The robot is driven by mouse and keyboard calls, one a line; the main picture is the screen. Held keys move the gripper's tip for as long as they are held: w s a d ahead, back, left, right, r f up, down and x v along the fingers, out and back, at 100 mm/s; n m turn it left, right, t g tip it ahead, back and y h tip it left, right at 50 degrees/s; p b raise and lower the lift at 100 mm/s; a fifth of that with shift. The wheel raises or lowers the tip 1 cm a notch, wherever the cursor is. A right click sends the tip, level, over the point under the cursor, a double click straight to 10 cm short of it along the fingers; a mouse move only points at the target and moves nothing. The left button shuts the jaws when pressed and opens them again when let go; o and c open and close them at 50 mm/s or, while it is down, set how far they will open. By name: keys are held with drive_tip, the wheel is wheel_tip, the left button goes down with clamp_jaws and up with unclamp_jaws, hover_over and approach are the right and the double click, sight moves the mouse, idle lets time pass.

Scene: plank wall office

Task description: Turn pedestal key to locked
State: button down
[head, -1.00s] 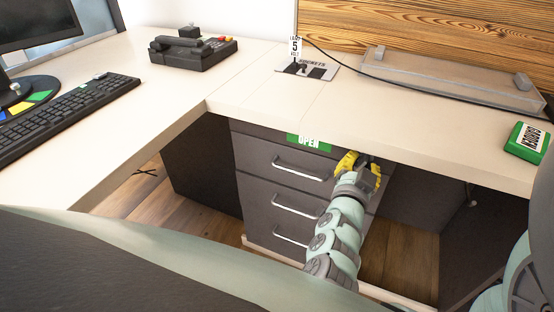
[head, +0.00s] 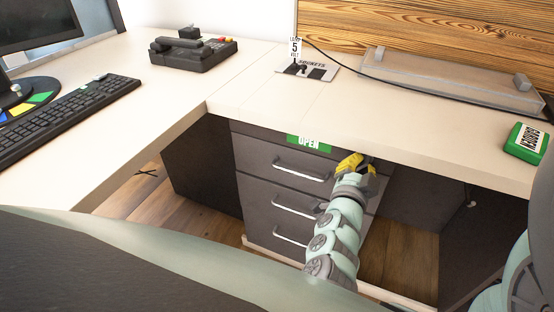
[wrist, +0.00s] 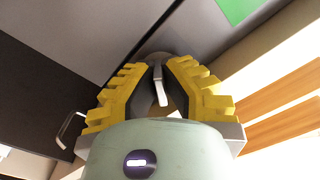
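The pedestal (head: 255,185) is a dark grey drawer unit under the desk. A green label reading OPEN (head: 309,143) is at its top; part of the label shows in the wrist view (wrist: 238,8). In the wrist view a round lock (wrist: 153,58) sits on the dark front, with a slim silver key (wrist: 160,86) in front of it. My gripper (head: 355,162) is at the pedestal's upper right. Its yellow fingers (wrist: 162,68) lean inward on both sides of the key, tips near the lock. Whether they press on the key is unclear. The lock is hidden in the head view.
The desk's front edge (head: 300,130) overhangs just above my gripper. Drawer handles (head: 300,170) stick out to its left. A green box (head: 526,142), a telephone (head: 190,50) and a keyboard (head: 65,110) are on the desk. Open space lies right of the pedestal.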

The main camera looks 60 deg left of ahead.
drive_tip(key=c, duration=1.1)
unclamp_jaws()
drive_tip(key=n, duration=0.2)
drive_tip(key=shift+f+n, duration=0.1)
drive_tip(key=shift+n, duration=0.3)
drive_tip(key=p+v, duration=0.4)
drive_tip(key=v, duration=1.1)
drive_tip(key=shift+s+d, duration=0.3)
